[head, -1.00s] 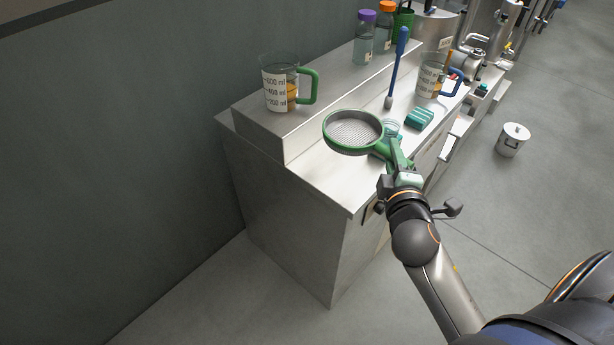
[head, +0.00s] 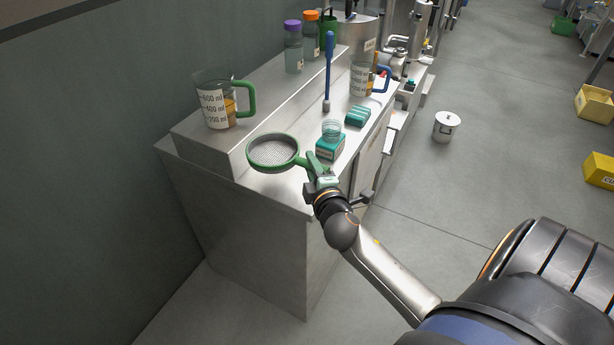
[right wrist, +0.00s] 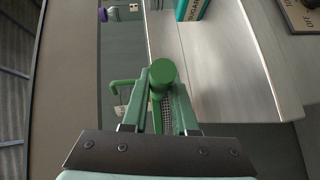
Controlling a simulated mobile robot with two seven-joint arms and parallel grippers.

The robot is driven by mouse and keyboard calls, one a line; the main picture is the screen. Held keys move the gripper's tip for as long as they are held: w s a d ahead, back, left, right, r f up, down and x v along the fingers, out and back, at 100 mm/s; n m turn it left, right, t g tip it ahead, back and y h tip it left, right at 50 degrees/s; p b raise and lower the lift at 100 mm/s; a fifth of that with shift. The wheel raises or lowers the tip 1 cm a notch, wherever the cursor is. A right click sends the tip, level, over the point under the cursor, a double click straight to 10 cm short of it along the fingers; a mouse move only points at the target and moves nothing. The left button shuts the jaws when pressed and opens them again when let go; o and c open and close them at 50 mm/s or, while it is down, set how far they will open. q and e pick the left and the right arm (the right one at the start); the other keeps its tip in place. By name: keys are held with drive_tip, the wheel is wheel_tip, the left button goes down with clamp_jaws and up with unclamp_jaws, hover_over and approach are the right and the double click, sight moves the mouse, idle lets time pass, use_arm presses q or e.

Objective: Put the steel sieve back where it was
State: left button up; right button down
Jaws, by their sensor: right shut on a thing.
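The steel sieve (head: 273,151) has a green rim and handle and a grey mesh. In the head view it is over the near end of the steel bench (head: 282,188); I cannot tell whether it touches the top. My right gripper (head: 318,172) is shut on its green handle at the bench's front edge. In the right wrist view the handle's round end (right wrist: 163,73) stands between the fingers of the gripper (right wrist: 160,108), with a strip of mesh behind it. My left gripper is not in view.
A measuring jug with green handle (head: 214,100) stands on the raised shelf. A teal box (head: 330,147) with a small glass on it, another teal block (head: 358,117), a blue stick (head: 328,70) and a blue-handled jug (head: 362,78) stand farther along. A white bucket (head: 446,126) is on the floor.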

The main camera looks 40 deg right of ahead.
drive_tip(key=w+f, duration=0.1)
drive_tip(key=w+d+f, duration=0.1)
drive_tip(key=shift+w+f+b, duration=0.1)
drive_tip(key=shift+f+b, duration=0.25)
wheel_tip(320, 180, down, 3)
drive_tip(key=shift+r+b, duration=0.15)
drive_tip(key=shift+b, duration=0.35)
drive_tip(key=shift+f, duration=0.35)
drive_tip(key=shift+r, duration=0.1)
drive_tip(key=shift+f, duration=0.2)
drive_tip(key=c, duration=0.7)
unclamp_jaws()
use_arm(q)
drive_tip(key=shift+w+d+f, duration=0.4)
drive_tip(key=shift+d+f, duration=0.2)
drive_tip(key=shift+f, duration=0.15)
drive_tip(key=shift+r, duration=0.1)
use_arm(e)
drive_tip(key=shift+r, duration=0.1)
